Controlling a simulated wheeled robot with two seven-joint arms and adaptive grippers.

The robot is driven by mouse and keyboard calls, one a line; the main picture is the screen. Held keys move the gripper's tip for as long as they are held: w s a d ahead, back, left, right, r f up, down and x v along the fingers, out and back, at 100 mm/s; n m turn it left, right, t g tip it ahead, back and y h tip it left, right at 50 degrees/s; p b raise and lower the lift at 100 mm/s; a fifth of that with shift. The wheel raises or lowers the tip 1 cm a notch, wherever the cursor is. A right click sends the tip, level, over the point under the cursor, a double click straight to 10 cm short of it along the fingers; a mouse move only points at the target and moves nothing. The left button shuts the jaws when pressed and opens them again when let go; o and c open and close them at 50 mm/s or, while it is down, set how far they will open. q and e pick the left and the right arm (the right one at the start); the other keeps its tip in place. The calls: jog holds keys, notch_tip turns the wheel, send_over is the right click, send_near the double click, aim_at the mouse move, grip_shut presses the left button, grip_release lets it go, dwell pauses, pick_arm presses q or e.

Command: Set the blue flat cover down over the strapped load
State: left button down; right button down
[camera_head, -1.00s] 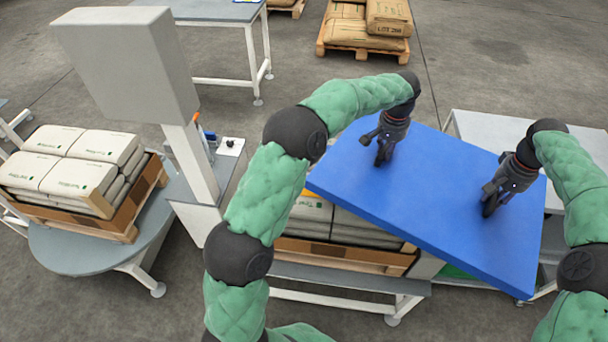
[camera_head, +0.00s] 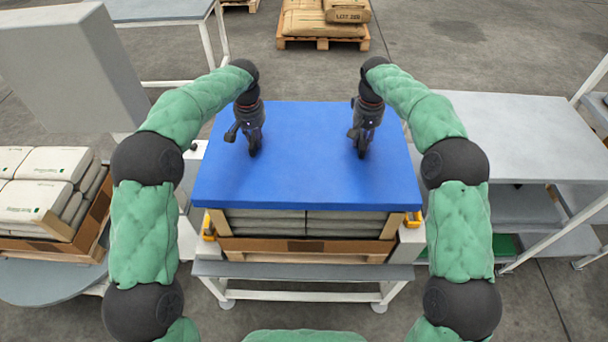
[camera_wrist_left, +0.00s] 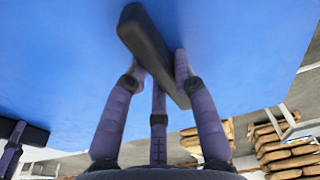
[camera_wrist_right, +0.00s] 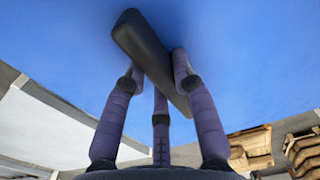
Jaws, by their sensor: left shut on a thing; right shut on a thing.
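The blue flat cover (camera_head: 305,185) is level above the strapped load (camera_head: 265,222), roughly lined up with it; I cannot tell whether it touches the load's top. The load is pale sacks with wooden corner posts in a brown tray on a pallet, and its top is hidden. My left gripper (camera_head: 253,150) is shut on a dark handle of the cover, which shows in the left wrist view (camera_wrist_left: 150,50). My right gripper (camera_head: 361,150) is shut on the other dark handle, seen in the right wrist view (camera_wrist_right: 150,58).
The load stands on a grey, white-legged stand (camera_head: 300,271). A pallet of pale sacks (camera_head: 45,185) is on a round table at left. A grey table (camera_head: 520,135) stands at right. Brown sacks on a pallet (camera_head: 322,30) are at the back.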

aim_at(258, 152)
pick_arm(q)
jog(key=shift+f, duration=0.3)
pick_arm(e)
jog(key=shift+f, duration=0.35)
